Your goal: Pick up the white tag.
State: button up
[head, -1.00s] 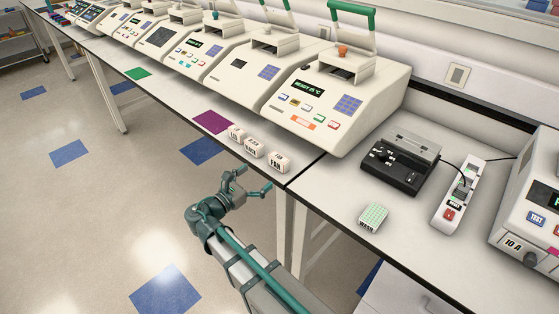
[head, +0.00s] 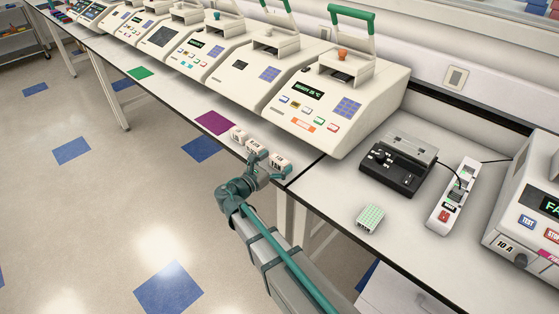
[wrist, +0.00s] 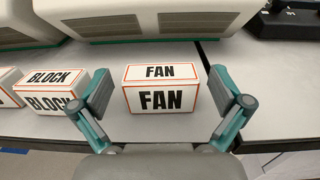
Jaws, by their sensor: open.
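Several white block-shaped tags with black lettering stand in a row near the bench's front edge. The FAN tag (wrist: 160,90) has orange borders and sits between the open fingers of my gripper (wrist: 163,95), with a gap on each side. In the head view the FAN tag (head: 280,158) is partly hidden by my gripper (head: 268,166). The BLOCK tag (wrist: 52,90) stands just left of my left finger, which overlaps its edge in the wrist view. A third tag (head: 238,133) is farther left, cut off at the wrist view's edge.
A cream thermal cycler (head: 330,105) stands close behind the tags, and a purple mat (head: 214,123) lies left of them. A seam divides the bench right of the FAN tag.

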jog(key=shift+w+d, duration=0.4)
jog(key=shift+w, duration=0.05)
jog(key=c, duration=1.1)
